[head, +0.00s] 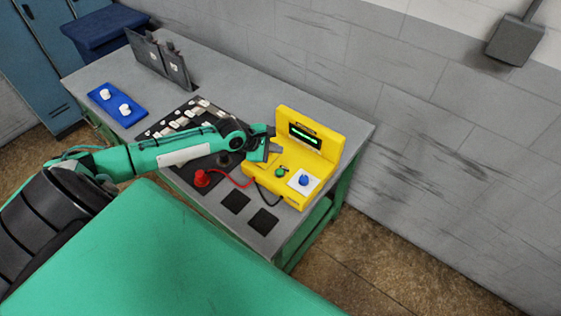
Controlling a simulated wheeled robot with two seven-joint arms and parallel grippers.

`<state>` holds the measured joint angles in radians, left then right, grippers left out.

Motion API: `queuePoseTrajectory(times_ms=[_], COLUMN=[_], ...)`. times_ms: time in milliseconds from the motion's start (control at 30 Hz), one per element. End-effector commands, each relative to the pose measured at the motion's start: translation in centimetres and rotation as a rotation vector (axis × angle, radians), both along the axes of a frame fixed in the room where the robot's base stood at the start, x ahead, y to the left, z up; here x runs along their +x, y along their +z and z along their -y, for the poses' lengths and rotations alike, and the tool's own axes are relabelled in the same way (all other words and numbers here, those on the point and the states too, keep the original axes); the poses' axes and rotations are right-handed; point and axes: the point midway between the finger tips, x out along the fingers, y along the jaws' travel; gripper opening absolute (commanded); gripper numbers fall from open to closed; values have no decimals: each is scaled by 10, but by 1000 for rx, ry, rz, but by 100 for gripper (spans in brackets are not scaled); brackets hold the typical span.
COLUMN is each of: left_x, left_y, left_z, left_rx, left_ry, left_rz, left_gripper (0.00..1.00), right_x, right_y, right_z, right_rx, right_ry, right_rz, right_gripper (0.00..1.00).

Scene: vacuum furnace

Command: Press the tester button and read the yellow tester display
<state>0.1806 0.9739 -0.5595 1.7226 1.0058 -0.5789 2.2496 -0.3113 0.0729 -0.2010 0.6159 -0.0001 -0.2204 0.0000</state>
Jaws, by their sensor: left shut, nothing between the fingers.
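The yellow tester (337,146) stands at the right end of the grey table. Its dark display (305,136) is lit with a green line, too small to read. On its base are a green button (281,172) and a blue button (304,180) on a white plate. My left gripper (274,151) is shut and empty, at the tester's left side, up and left of the green button. I cannot tell whether it touches the tester. A red lead (237,182) and a black lead run from the tester. My right gripper is out of view.
A red terminal (202,178) stands on the table (225,75) below my left arm. A board of white pieces (185,114), a blue tray (117,104) with two white parts and a dark upright rack (160,60) lie farther left. Two black pads (263,222) lie in front. A wall stands behind.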

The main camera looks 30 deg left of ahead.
Motion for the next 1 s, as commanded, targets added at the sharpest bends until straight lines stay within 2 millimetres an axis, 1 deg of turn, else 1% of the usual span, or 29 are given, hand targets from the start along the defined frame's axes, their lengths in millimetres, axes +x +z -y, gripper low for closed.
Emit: queuePoseTrajectory(times_ms=[100, 167, 300, 767, 1000], left_x=[0, 0, 0, 0, 0], left_y=[-5, -9, -24, -66, -86], left_z=[0, 0, 0, 0, 1], left_rx=[1, 1, 2, 2, 0], left_ry=[-1, -1, -1, -2, -1], left_rz=[0, 0, -1, 2, -1], left_gripper=[0, 0, 0, 0, 0], right_x=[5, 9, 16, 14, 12], right_y=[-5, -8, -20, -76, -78], right_z=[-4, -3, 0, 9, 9], right_rx=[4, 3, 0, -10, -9], right_ry=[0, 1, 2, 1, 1], right_rz=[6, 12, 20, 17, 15], right_gripper=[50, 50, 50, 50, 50])
